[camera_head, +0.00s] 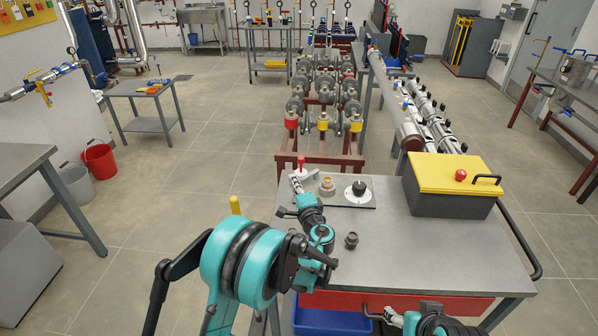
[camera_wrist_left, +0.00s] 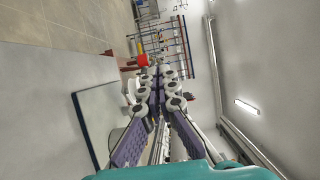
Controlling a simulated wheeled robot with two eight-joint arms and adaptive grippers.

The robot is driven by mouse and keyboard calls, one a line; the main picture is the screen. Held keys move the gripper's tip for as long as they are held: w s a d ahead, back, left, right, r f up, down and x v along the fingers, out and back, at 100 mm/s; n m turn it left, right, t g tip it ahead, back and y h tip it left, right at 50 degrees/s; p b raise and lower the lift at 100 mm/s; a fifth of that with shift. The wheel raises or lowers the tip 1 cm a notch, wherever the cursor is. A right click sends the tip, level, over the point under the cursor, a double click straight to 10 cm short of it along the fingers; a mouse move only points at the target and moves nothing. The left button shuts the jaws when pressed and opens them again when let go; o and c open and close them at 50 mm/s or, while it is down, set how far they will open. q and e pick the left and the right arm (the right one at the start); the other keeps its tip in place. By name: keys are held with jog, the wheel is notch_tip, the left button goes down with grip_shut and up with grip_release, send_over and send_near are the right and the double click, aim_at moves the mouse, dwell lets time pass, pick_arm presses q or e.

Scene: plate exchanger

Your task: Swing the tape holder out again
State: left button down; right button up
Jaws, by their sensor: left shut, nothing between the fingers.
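I cannot make out a part that is clearly the tape holder. A small red-topped post (camera_head: 301,162) stands at the far left corner of the grey table (camera_head: 440,250). My left gripper (camera_head: 297,182) is at that corner, close to the post; I cannot tell whether they touch. In the left wrist view its purple-padded fingers (camera_wrist_left: 158,85) are shut with nothing between them. My right gripper (camera_head: 388,315) shows only partly at the bottom edge, in front of the red drawer; its fingers are not clear.
A plate with a black knob (camera_head: 359,188), a brass fitting (camera_head: 327,184) and a dark fitting (camera_head: 351,240) are on the table. A yellow-lidded box (camera_head: 450,185) fills its right rear. A pipe rack (camera_head: 323,120) stands behind. The front right tabletop is clear.

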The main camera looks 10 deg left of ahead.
pick_arm(q)
jog(key=s, duration=0.4)
jog(key=shift+s+a+r+p, duration=0.1)
jog(key=shift+s+a+p, duration=0.25)
